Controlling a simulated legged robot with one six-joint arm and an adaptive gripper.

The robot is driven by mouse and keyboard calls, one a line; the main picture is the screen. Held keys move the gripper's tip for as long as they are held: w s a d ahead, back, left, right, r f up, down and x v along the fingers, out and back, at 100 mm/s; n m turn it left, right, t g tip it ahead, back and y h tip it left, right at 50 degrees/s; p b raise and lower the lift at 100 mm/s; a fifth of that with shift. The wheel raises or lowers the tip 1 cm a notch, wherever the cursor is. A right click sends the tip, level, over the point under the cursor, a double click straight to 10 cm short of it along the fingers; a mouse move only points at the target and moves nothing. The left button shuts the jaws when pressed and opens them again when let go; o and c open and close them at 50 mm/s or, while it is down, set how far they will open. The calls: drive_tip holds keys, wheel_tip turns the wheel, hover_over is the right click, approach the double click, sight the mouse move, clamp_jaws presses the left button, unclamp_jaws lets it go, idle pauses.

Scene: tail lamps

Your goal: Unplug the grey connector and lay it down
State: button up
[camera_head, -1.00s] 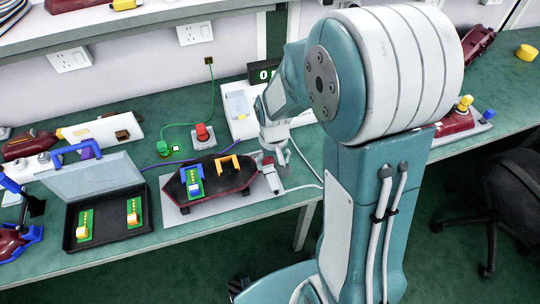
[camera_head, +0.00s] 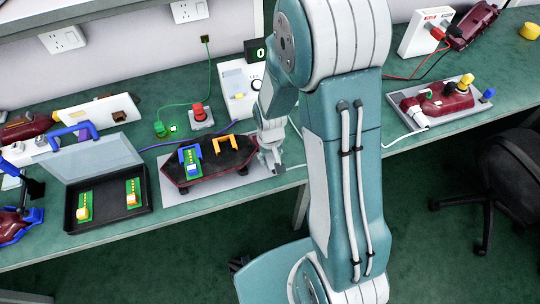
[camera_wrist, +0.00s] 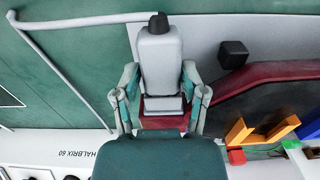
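The dark red and black tail lamp (camera_head: 230,158) lies on a light grey mat (camera_head: 185,197) at the front of the bench. In the wrist view, the grey connector (camera_wrist: 160,58) sits at the lamp's near end, with a black cap at its far end and a white cable (camera_wrist: 75,20) running left from it. Red housing shows just below its inner end. My gripper (camera_wrist: 160,77) has one finger on each side of the connector, very close to it; firm contact is not visible. In the head view my gripper (camera_head: 272,160) hides most of the connector.
A black tray (camera_head: 110,219) with green boards stands left of the mat. Behind are a red button box (camera_head: 201,118) and a white tester (camera_head: 238,90). Orange and blue clamps (camera_head: 225,142) stand on the lamp. Another lamp (camera_head: 445,100) lies to the right.

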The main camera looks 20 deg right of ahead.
sight(273, 166)
drive_tip(key=shift+a, duration=0.15)
clamp_jaws()
drive_tip(key=shift+s, duration=0.1)
drive_tip(key=shift+s, duration=1.55)
drive_tip(key=shift+s, duration=0.7)
